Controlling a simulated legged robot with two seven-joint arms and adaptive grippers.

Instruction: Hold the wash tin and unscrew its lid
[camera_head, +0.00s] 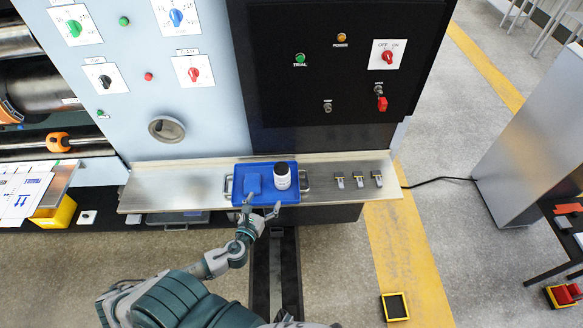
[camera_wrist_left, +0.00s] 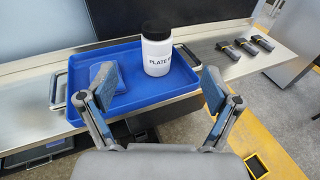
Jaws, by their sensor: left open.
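The wash tin (camera_head: 282,177) is a white bottle with a black lid (camera_head: 281,168) and dark lettering. It stands upright in the blue tray on the metal shelf. It also shows in the left wrist view (camera_wrist_left: 157,55), with its black lid (camera_wrist_left: 156,30) on top. My left gripper (camera_head: 261,207) is open and empty at the tray's front edge. In the left wrist view its two fingers (camera_wrist_left: 159,90) are spread wide, with the tin beyond and between them, apart from both. My right gripper is not in view.
The blue tray (camera_head: 240,192) also holds a folded blue cloth (camera_head: 254,184) left of the tin. Several small dark-and-grey clips (camera_head: 359,180) lie on the metal shelf (camera_head: 322,187) to the right. The machine's control panel (camera_head: 335,75) rises behind the shelf.

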